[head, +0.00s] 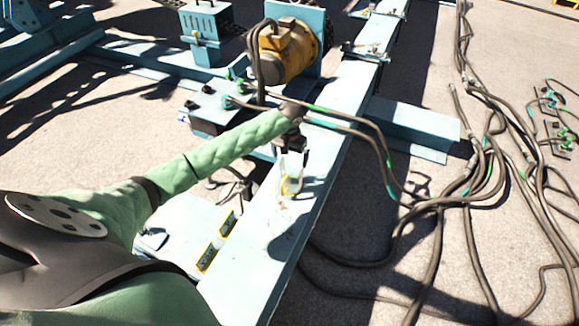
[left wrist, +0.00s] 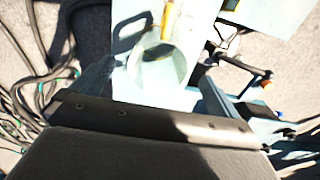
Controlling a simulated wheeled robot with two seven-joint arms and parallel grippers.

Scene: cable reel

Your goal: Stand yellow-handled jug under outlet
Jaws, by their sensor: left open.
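The jug (head: 291,170) is pale and see-through with a yellow handle. It stands on the light blue beam (head: 258,240) in the head view, just below my left gripper (head: 291,151). In the left wrist view the jug (left wrist: 158,68) shows from above, its round mouth facing the camera and its yellow handle (left wrist: 168,20) pointing to the top edge. My left gripper (left wrist: 155,92) is open, with its fingers on either side of the jug and gaps showing. I cannot clearly make out the outlet. My right gripper is not in view.
A yellow motor (head: 287,50) sits on the frame behind. A light blue box (head: 212,105) with black knobs is left of the beam. Dark hoses (head: 345,118) arch over the beam near my gripper. Many cables (head: 470,200) lie on the ground at right.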

